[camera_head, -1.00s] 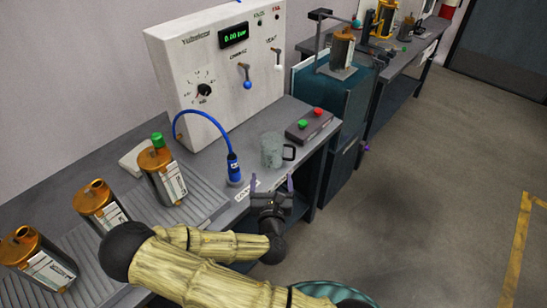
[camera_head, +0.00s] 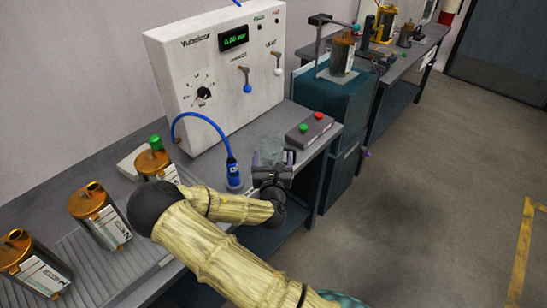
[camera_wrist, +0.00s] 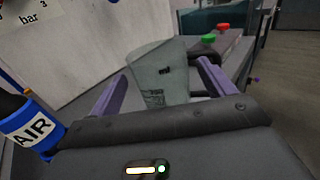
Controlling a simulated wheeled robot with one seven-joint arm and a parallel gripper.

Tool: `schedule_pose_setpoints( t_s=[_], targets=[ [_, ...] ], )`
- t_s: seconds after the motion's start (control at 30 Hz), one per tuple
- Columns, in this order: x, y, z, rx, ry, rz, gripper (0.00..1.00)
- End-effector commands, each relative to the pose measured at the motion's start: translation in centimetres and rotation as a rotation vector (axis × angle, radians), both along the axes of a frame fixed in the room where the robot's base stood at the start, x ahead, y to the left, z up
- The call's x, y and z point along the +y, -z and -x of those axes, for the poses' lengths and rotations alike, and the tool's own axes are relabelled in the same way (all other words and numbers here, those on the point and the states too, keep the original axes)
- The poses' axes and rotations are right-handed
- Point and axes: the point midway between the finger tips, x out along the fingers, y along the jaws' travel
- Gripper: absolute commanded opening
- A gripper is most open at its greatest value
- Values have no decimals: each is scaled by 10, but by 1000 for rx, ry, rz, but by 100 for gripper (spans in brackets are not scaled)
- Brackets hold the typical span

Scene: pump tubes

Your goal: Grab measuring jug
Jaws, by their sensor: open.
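The measuring jug (camera_wrist: 160,75) is a translucent grey-green cup with dark markings. It stands on the bench in front of the white panel, with its dark handle (camera_wrist: 205,48) on the right in the wrist view. In the head view the jug (camera_head: 269,145) is partly hidden behind my gripper (camera_head: 273,160). My gripper (camera_wrist: 160,90) is open, with its two purple fingers on either side of the jug's lower part in the wrist view. I cannot tell whether either finger touches it.
A blue AIR hose connector (camera_head: 233,172) stands close left of my gripper. A button box (camera_head: 309,128) with green and red buttons lies right behind the jug. The white panel (camera_head: 215,75) rises behind. Several amber-topped canisters (camera_head: 100,215) stand at left.

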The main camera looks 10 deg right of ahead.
Motion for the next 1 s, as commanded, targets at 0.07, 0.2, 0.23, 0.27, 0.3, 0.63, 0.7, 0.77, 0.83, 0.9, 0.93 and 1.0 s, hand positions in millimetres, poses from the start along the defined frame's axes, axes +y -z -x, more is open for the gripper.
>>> schedule_pose_setpoints(
  t_s=[0.07, 0.2, 0.23, 0.27, 0.3, 0.63, 0.7, 0.77, 0.83, 0.9, 0.93, 1.0],
  targets=[
    [0, 0, 0, 0, 0, 0, 82],
    [-1, 1, -3, -1, 0, -1, 82],
    [-1, 1, -6, -1, 0, -2, 82],
    [-2, 2, -9, -1, 1, -2, 82],
    [-3, 2, -13, -1, 0, -2, 82],
    [-10, 6, -51, 0, -1, -1, 82],
    [-10, 6, -51, 0, -1, 0, 82],
    [-10, 6, -51, 0, -1, 0, 82],
    [-10, 6, -51, 0, -1, 0, 82],
    [-10, 6, -51, 0, -1, 0, 82],
    [-10, 6, -51, 0, -1, 0, 82],
    [-10, 6, -51, 0, -1, 0, 82]
  ],
)
